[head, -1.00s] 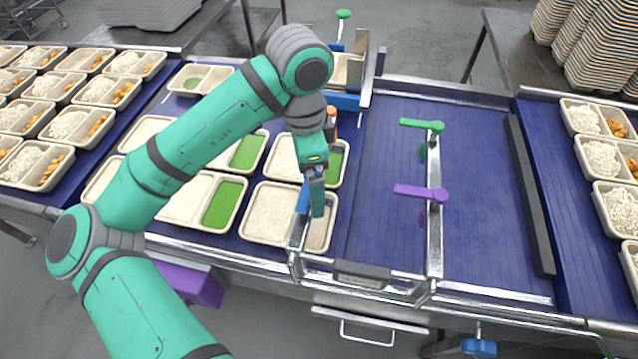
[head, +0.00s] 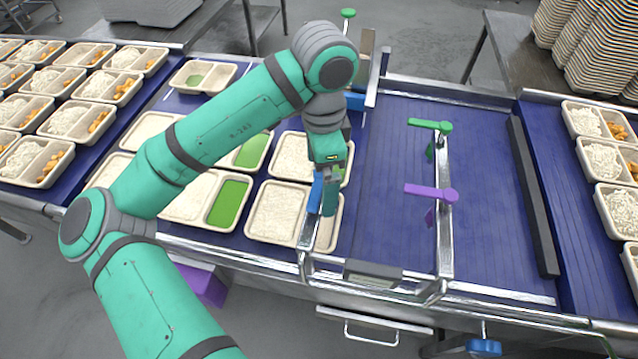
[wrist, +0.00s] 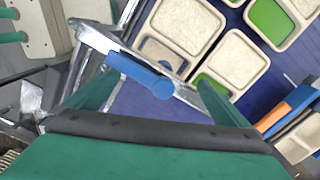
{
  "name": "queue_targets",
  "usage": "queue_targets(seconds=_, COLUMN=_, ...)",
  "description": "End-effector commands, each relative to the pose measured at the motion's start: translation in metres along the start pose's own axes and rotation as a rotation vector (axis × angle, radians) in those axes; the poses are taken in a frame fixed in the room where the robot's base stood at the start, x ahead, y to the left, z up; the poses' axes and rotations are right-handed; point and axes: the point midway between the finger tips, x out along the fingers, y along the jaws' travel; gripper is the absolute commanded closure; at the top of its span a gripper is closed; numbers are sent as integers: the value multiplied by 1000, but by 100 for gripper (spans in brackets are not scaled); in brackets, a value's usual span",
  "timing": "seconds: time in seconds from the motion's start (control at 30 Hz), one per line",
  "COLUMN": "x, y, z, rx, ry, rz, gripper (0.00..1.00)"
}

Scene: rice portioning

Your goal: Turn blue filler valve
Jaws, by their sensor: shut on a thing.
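The blue filler valve (head: 316,193) sits on the near metal rail, at the left end of the filler frame. In the wrist view its handle (wrist: 140,71) is a blue bar lying across the space between my two fingers, with its rounded end towards the right finger. My gripper (head: 328,201) points down at the valve, shut on its handle. My gripper's fingers also show in the wrist view (wrist: 155,95). In the head view the finger partly covers the handle.
A purple valve (head: 432,193) and a green valve (head: 430,125) stand on the rail to the right. A rice tray (head: 274,212) lies beside and partly beneath my gripper. A grey display box (head: 373,274) is on the front rail. The blue belt (head: 395,185) between the rails is clear.

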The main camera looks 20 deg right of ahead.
Motion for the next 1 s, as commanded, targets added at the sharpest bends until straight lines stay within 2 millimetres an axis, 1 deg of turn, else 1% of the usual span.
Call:
queue_targets(seconds=0.03, x=-1, y=-7, z=4, rx=1707, ry=-40, rz=-14, gripper=12)
queue_targets(seconds=0.13, x=-1, y=-7, z=4, rx=1707, ry=-40, rz=-15, gripper=12)
queue_targets(seconds=0.17, x=-1, y=-7, z=4, rx=1707, ry=-40, rz=-15, gripper=4)
queue_targets(seconds=0.2, x=-1, y=-7, z=4, rx=1707, ry=-41, rz=-15, gripper=9)
queue_targets(seconds=0.37, x=-3, y=-7, z=4, rx=1707, ry=-41, rz=-16, gripper=9)
queue_targets(seconds=0.47, x=-9, y=-7, z=4, rx=1706, ry=-43, rz=-18, gripper=9)
queue_targets(seconds=0.77, x=-37, y=-9, z=3, rx=1702, ry=-42, rz=-22, gripper=9)
queue_targets(seconds=0.83, x=-43, y=-9, z=3, rx=1702, ry=-41, rz=-21, gripper=13)
queue_targets(seconds=0.87, x=-45, y=-9, z=3, rx=1702, ry=-40, rz=-20, gripper=19)
queue_targets(seconds=0.9, x=-48, y=-8, z=3, rx=1696, ry=-38, rz=-19, gripper=22)
queue_targets(seconds=1.0, x=-56, y=-8, z=2, rx=1694, ry=-36, rz=-20, gripper=22)
